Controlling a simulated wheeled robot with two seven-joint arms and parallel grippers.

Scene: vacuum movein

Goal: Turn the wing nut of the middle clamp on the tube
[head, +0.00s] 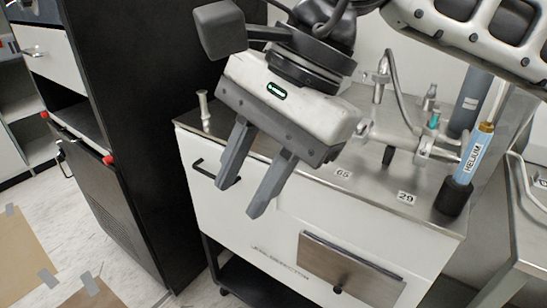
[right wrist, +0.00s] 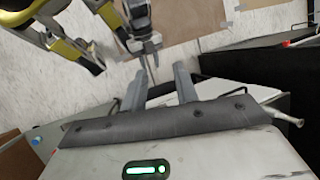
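The metal tube (head: 401,141) runs across the steel top of a white cabinet in the head view, with clamp-like fittings along it. One fitting (head: 425,149) shows near its right end; the left end is partly behind my right gripper. I cannot tell which is the middle clamp or make out its wing nut. My right gripper (head: 241,200) is open and empty, in front of and left of the tube, fingers pointing down and apart. Its two fingers also show in the right wrist view (right wrist: 161,72), with no tube between them.
A blue helium cylinder (head: 473,155) stands in a black holder at the right of the steel top (head: 375,195). A tall black cabinet (head: 165,110) stands at the left. A small metal post (head: 204,110) rises at the back-left corner. The cabinet's front drawer has a black handle.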

